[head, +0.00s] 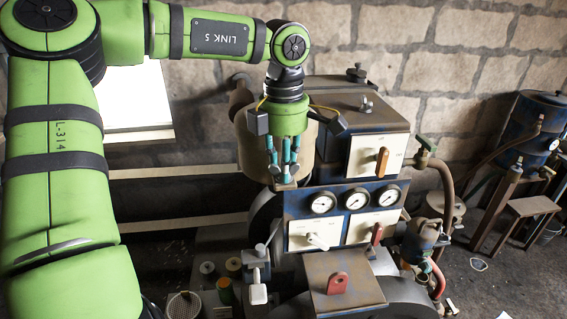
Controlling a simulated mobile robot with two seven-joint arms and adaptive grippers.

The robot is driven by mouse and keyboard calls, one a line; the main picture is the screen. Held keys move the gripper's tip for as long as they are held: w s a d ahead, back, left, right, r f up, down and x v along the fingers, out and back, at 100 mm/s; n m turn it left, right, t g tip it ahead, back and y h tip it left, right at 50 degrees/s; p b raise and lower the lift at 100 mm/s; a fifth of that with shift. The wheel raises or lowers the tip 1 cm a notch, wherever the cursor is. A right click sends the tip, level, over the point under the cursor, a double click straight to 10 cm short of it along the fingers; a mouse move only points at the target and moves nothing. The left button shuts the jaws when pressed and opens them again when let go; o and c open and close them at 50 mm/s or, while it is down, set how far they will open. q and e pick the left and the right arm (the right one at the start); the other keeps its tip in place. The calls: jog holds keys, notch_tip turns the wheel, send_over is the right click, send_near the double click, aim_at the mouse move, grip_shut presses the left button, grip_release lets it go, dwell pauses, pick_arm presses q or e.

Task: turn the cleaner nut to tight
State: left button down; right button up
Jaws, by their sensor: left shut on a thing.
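My left gripper (284,176) points down in front of the beige drum (252,150) at the left of the engine. Its teal fingers are shut on a small part, which fits the cleaner nut; the fingers hide nearly all of it. I cannot see how far the nut is turned. My right gripper is not in view.
Right of the gripper stands a box with a wing nut (366,104) on top and an orange lever (381,163). Below is a blue panel with gauges (356,198). A red lug (337,283) stands in front. Small cans (208,270) sit at lower left.

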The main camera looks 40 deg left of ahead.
pick_arm(q)
jog(key=m, duration=0.3)
jog(key=shift+s+f+m, duration=0.1)
jog(key=shift+f+m, duration=0.1)
jog(key=shift+m, duration=1.9)
jog(key=shift+f, duration=0.1)
jog(key=c, duration=1.1)
grip_release()
jog(key=shift+d, duration=0.25)
jog(key=shift+r, duration=0.3)
